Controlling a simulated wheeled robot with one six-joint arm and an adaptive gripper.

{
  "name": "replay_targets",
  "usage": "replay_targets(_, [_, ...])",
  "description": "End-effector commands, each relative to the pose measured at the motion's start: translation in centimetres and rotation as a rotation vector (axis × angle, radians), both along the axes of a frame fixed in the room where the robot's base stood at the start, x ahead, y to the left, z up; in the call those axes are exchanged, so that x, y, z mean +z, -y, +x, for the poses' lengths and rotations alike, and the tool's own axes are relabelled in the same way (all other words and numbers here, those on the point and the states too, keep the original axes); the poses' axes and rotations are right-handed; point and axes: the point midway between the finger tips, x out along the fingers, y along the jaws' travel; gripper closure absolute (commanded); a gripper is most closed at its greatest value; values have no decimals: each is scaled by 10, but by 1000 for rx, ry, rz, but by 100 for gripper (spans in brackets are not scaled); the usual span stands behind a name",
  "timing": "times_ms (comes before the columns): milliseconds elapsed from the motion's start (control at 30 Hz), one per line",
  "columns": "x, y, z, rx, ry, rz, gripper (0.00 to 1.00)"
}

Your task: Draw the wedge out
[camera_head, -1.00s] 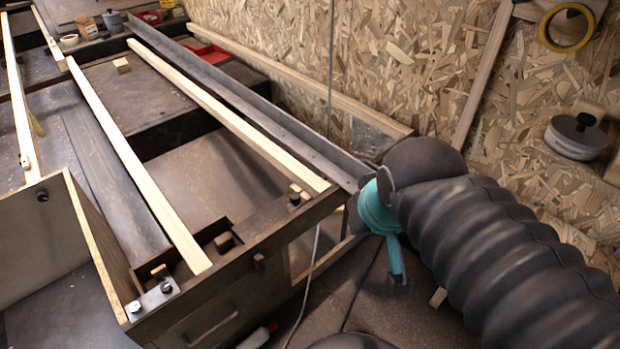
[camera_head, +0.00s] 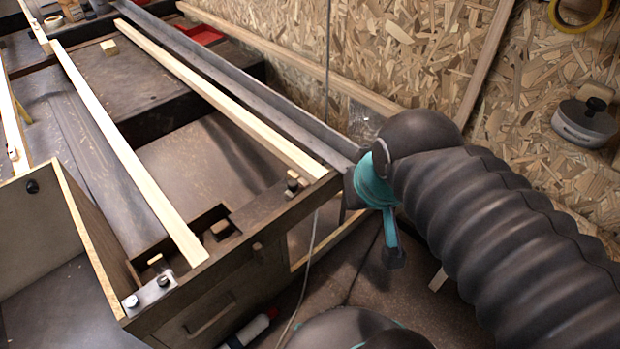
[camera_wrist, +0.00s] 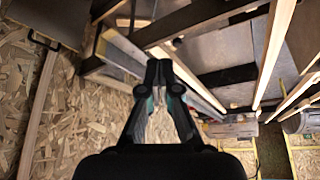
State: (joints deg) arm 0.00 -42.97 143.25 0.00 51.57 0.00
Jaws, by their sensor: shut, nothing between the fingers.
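I cannot pick out the wedge for certain. A small pale wooden block (camera_head: 109,47) lies on the far part of the dark workbench (camera_head: 215,268) in the head view. Small wooden pieces also stand at the bench's near end: one in a dark recess (camera_head: 221,228), one near the left corner (camera_head: 158,262) and one near the right corner (camera_head: 292,178). My gripper (camera_wrist: 163,68) is shut and empty in the wrist view, in the air with the bench's timber frame beyond it. In the head view my arm is at the right, off the bench's near right corner.
Long pale battens (camera_head: 130,150) run along the bench, with a grey metal rail (camera_head: 240,85) on its wall side. A chipboard wall (camera_head: 430,60) stands behind my arm. A cable (camera_head: 308,255) hangs by the bench end. A bottle (camera_head: 250,328) lies on the floor.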

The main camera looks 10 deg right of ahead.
Motion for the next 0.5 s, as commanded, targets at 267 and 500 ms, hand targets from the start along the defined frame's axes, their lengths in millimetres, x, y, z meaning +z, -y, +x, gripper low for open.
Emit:
replay_targets(267, [0, 0, 0, 0, 0, 0, 100])
replay_targets(500, [-15, -4, 6, 13, -64, 0, 40])
